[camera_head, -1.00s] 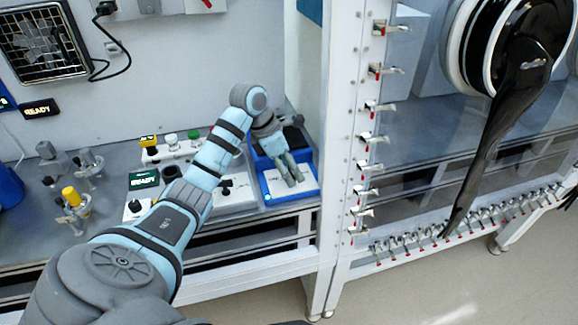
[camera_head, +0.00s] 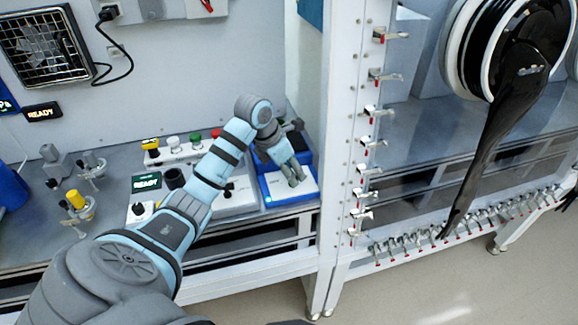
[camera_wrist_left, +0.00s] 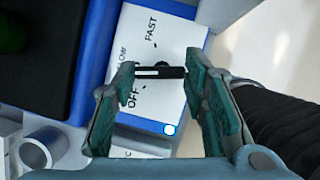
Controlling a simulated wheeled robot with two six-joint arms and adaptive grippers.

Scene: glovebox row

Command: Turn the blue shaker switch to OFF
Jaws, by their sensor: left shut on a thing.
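The blue shaker (camera_head: 268,186) stands at the right end of the bench, with a white front panel (camera_head: 276,190). My left gripper (camera_head: 297,181) is over this panel, pointing down. In the left wrist view, the switch is a black bar knob (camera_wrist_left: 172,72) with a white line on its left half. The line points left, between the partly hidden SLOW label and the OFF label. FAST is printed above. My left gripper (camera_wrist_left: 160,78) is shut on the knob, with one finger at each end of the bar. My right gripper is not in view.
A white device with a READY display (camera_head: 147,181) and a black knob stands left of the shaker. A button box (camera_head: 180,150) is behind it. A white frame post (camera_head: 337,130) with latches stands close on the right. A glovebox glove (camera_head: 500,120) hangs beyond.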

